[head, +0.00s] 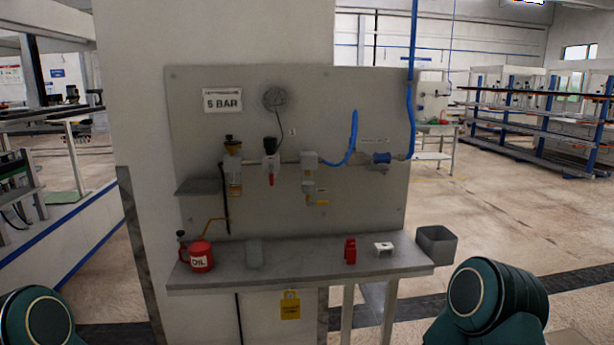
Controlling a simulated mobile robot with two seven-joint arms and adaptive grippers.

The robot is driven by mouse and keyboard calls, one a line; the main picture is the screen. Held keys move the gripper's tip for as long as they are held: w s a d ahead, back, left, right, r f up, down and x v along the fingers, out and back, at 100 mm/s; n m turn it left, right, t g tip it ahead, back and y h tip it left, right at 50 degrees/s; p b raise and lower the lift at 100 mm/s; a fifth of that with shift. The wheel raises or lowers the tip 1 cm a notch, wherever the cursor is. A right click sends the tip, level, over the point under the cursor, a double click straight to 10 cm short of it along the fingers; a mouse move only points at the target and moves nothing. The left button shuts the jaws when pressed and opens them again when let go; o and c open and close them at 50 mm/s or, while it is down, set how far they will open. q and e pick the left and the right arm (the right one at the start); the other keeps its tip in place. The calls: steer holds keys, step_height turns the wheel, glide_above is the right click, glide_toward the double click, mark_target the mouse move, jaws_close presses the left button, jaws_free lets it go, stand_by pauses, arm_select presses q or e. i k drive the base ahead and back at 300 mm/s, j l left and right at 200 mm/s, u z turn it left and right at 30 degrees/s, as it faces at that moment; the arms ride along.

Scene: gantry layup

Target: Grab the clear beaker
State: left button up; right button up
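A pale, see-through grey upright container (254,254), which looks like the clear beaker, stands on the grey bench shelf (310,264) below the wall panel. It is between the red oil can and the small red item. Its rim and contents are too small to make out. Neither of my grippers is in view. Only teal links of my arms show at the lower left and lower right corners, well apart from the bench.
A red oil can (201,256) with a spout stands left of the container. A red item (350,251) and a small white bracket (383,248) stand to its right. A grey bin (436,245) is at the bench's right end. The panel (290,110) with pipes rises behind.

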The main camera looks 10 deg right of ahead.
mark_target(254, 254)
steer(key=i+j, duration=0.4)
steer(key=j, duration=0.15)
steer(key=i+j+z, duration=0.1)
steer(key=i+j, duration=0.35)
steer(key=j, duration=0.1)
